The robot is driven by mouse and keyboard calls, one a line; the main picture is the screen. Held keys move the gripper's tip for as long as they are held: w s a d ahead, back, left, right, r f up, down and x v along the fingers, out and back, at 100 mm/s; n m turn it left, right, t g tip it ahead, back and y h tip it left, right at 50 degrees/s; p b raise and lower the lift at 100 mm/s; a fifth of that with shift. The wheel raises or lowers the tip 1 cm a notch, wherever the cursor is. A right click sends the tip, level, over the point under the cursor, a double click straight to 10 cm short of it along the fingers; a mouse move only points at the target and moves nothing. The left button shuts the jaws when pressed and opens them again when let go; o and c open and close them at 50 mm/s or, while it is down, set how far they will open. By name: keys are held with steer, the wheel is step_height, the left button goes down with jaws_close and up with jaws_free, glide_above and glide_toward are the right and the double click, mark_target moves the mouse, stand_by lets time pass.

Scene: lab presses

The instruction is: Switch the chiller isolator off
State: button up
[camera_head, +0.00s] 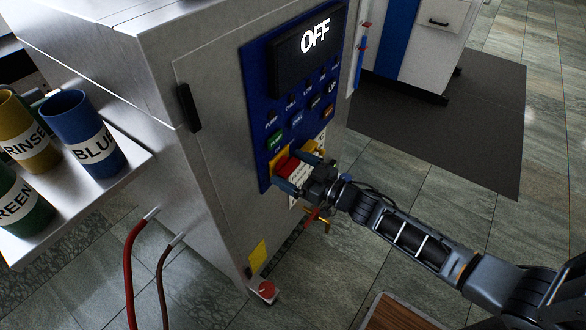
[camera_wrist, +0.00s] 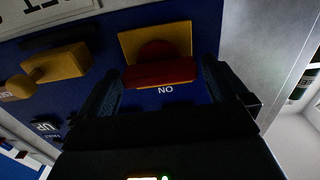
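The likely isolator is a red handle (camera_head: 287,167) on a yellow plate (camera_head: 279,157), low on the blue panel of a steel cabinet. The wrist view shows the red handle (camera_wrist: 160,73) as a bar lying crosswise before its yellow plate (camera_wrist: 172,38). The gap looks small, and contact cannot be made out.
A display (camera_head: 312,40) above reads OFF. Several small buttons (camera_head: 297,117) sit beneath it. A yellow lever (camera_wrist: 55,64) is close beside the handle. A shelf (camera_head: 92,195) with labelled cups stands left.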

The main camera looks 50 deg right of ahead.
steer(key=s, duration=0.7)
steer(key=shift+s, duration=0.4)
steer(key=shift+d, duration=0.1)
steer(key=s+a+r+g+p, duration=0.3)
steer(key=s+a+r+p, duration=0.3)
steer(key=s+a+r, duration=1.5)
step_height(320, 180, up, 4)
steer(key=shift+s+f+m+h, duration=0.15)
steer(key=shift+s+m+h, duration=0.15)
steer(key=shift+s, duration=0.7)
